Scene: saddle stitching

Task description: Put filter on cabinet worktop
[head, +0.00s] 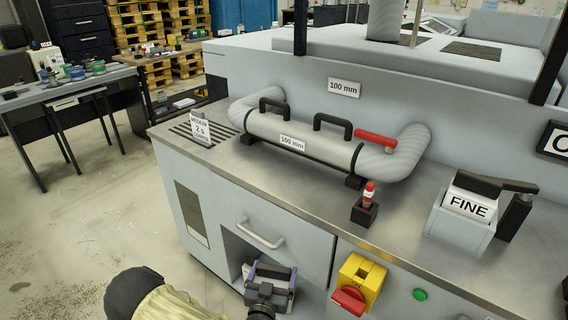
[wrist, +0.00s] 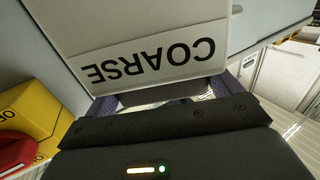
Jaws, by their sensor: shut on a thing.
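A pale filter box lettered COARSE (wrist: 150,55) fills the upper middle of the wrist view, its lettering upside down there. My gripper (wrist: 155,97) is shut on its dark handle, with a purple finger at each side. In the head view my gripper (head: 270,280) is low at the front of the cabinet, by the opening under the drawer; the COARSE filter is mostly hidden there. The steel cabinet worktop (head: 405,205) is above and beyond my gripper. A second box, lettered FINE (head: 466,208), stands on the worktop at the right.
A grey pipe (head: 290,141) with black handles and a red lever (head: 376,140) runs along the back of the worktop. A small red-topped item (head: 369,192) stands in front. A yellow switch (head: 358,277) juts from the cabinet front. Bare worktop lies left of FINE.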

